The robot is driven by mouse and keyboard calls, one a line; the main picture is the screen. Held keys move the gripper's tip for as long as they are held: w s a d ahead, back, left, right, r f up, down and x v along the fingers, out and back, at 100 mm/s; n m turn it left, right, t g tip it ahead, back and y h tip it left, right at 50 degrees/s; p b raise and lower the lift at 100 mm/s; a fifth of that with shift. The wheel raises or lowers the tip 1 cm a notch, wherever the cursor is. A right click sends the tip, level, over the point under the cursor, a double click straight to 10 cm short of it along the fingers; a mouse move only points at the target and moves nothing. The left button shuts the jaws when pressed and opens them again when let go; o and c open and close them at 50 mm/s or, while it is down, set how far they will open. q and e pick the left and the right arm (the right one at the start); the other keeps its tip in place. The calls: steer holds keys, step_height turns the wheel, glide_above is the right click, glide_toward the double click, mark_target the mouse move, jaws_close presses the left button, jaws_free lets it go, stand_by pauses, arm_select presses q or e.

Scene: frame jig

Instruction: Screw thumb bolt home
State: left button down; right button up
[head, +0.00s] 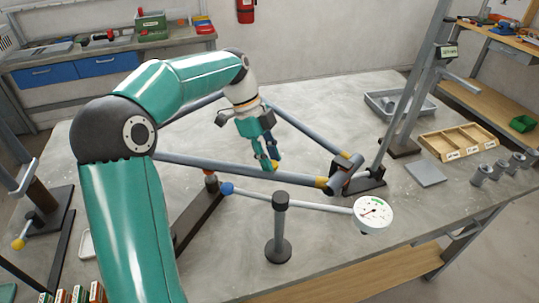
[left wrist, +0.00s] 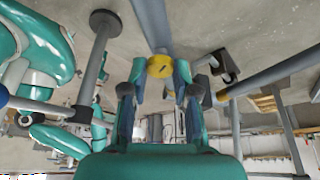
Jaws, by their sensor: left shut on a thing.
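My left gripper (head: 270,165) reaches down to the long grey tube (head: 215,166) of the frame. In the left wrist view, its fingertips (left wrist: 160,75) flank a round yellow head with a dark mark, which looks like the thumb bolt (left wrist: 160,66). The gripper is shut on it. Behind the bolt a grey tube (left wrist: 152,25) runs away. In the head view the fingers mostly hide the bolt, with a little yellow showing between them. How deep the bolt sits cannot be seen. My right gripper is not in view.
A dark clamp (head: 357,182) holds the frame's right corner. A round dial gauge (head: 373,214) on a thin rod and a short grey post (head: 279,235) stand in front of the tube. A wooden tray (head: 459,141) and a grey bin (head: 400,104) lie right.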

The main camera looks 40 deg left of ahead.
arm_select(q)
steer(key=shift+r, duration=0.1)
stand_by(0.4)
steer(key=c, duration=0.9)
jaws_free()
steer(key=shift+o, duration=0.2)
steer(key=v, duration=1.1)
steer(key=shift+a+r, duration=0.25)
steer(key=shift+r, duration=0.1)
